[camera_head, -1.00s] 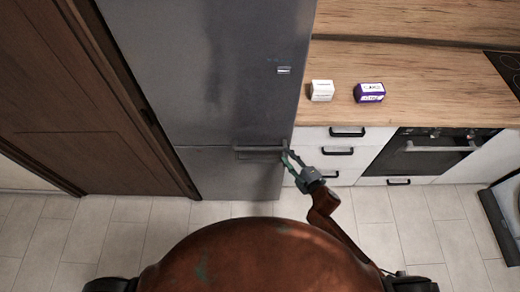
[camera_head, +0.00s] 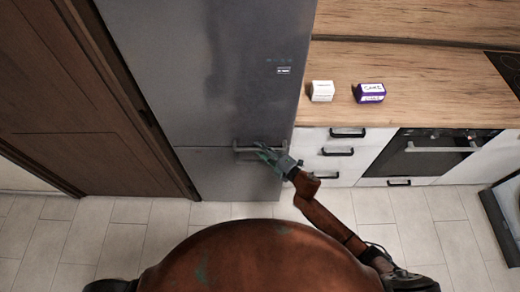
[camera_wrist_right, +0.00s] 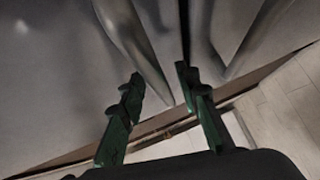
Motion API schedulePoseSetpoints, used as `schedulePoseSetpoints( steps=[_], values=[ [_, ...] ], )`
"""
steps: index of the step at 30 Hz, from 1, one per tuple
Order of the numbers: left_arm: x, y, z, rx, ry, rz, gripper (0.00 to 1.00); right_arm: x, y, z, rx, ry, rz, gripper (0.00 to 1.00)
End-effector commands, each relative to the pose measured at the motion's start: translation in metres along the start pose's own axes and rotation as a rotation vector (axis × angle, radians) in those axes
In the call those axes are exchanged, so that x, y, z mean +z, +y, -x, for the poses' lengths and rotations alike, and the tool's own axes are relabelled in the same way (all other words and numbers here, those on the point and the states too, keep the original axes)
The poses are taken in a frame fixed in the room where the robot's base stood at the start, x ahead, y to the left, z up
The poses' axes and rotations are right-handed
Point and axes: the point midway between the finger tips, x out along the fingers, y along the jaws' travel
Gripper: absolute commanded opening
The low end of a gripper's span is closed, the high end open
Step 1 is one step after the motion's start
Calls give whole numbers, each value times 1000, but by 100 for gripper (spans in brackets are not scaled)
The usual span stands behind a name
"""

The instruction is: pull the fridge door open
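The fridge (camera_head: 205,70) is a tall grey metal unit with its door closed. A horizontal bar handle (camera_head: 242,149) is near the seam between the upper and lower fronts. My right gripper (camera_head: 264,150) is at the right part of this handle. In the right wrist view, the green fingers of my right gripper (camera_wrist_right: 160,74) are apart, and a grey metal bar (camera_wrist_right: 148,66) reaches into the space between them. I cannot tell whether either finger touches it. My left gripper is not in view.
A wooden counter (camera_head: 430,95) with a white box (camera_head: 322,91) and a purple box (camera_head: 370,93) is right of the fridge. White drawers (camera_head: 335,165) and an oven (camera_head: 425,155) are below it. A brown wooden door (camera_head: 70,110) is at left. Tiled floor lies in front.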

Motion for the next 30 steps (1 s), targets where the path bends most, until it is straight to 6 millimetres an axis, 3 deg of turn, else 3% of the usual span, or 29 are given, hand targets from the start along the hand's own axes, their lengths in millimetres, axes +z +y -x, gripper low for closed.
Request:
schedulePoseSetpoints(
  steps=[9, 22, 30],
  values=[
    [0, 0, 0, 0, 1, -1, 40, 0, 0, -3, -1, -1, 0, 30],
    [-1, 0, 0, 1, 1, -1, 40, 0, 0, -3, -1, -1, 0, 1],
    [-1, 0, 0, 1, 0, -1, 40, 0, -1, -3, -1, -1, 0, 0]
  ],
)
